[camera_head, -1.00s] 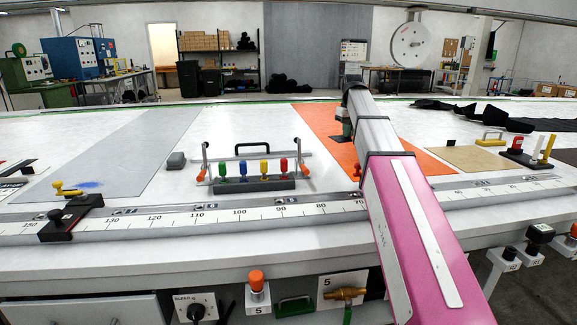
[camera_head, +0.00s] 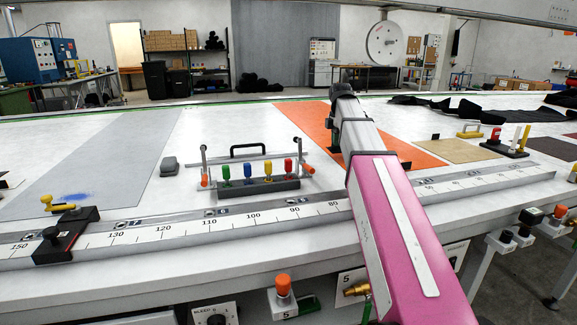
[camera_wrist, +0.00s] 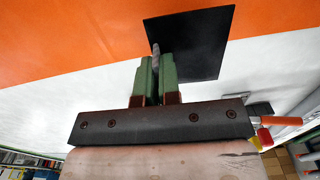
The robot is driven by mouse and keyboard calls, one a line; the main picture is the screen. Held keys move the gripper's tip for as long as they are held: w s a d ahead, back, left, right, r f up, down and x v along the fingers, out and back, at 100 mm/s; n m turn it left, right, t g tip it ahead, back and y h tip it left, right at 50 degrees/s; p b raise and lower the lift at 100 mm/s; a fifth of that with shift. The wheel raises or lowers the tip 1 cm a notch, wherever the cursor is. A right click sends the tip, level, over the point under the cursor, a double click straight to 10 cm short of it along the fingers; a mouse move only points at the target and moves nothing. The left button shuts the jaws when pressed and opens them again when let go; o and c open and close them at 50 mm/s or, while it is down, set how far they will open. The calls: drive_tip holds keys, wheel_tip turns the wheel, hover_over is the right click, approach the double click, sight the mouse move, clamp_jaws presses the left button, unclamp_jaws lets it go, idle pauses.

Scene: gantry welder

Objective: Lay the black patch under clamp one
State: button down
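The black patch (camera_wrist: 200,40) shows in the wrist view as a flat dark square over the border of the orange sheet and the white table. My gripper (camera_wrist: 156,62) has two green fingers close together at the patch's near left edge. A narrow grey piece (camera_wrist: 155,48) stands between the fingers; I cannot tell whether they grip it, or whether it belongs to the patch. In the head view my gripper (camera_head: 332,128) is small and partly hidden by my pink arm, low over the orange sheet. Clamps with blue, green, yellow and red handles (camera_head: 258,170) stand left of my arm; no number shows which is clamp one.
A ruler rail (camera_head: 180,228) runs along the table's front, with a black stop block (camera_head: 68,236) at left. A grey block (camera_head: 169,166) lies left of the clamps. Right are a tan sheet (camera_head: 458,150), a yellow handle (camera_head: 470,131) and a stand of coloured uprights (camera_head: 505,150).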

drive_tip(key=shift+s+a+f+n, duration=0.1)
drive_tip(key=shift+s+a+n, duration=0.15)
drive_tip(key=shift+a, duration=0.2)
drive_tip(key=s+a, duration=0.1)
drive_tip(key=a, duration=0.4)
drive_tip(key=s+a, duration=0.2)
drive_tip(key=a, duration=0.3)
drive_tip(key=s+a, duration=0.1)
drive_tip(key=a, duration=0.5)
drive_tip(key=shift+s+a, duration=0.1)
drive_tip(key=shift+s, duration=0.15)
drive_tip(key=shift+a+f, duration=0.15)
drive_tip(key=shift+f, duration=1.6)
drive_tip(key=shift+f, duration=0.1)
drive_tip(key=c, duration=1.3)
unclamp_jaws()
wheel_tip(320, 180, up, 12)
drive_tip(key=shift+r, duration=0.15)
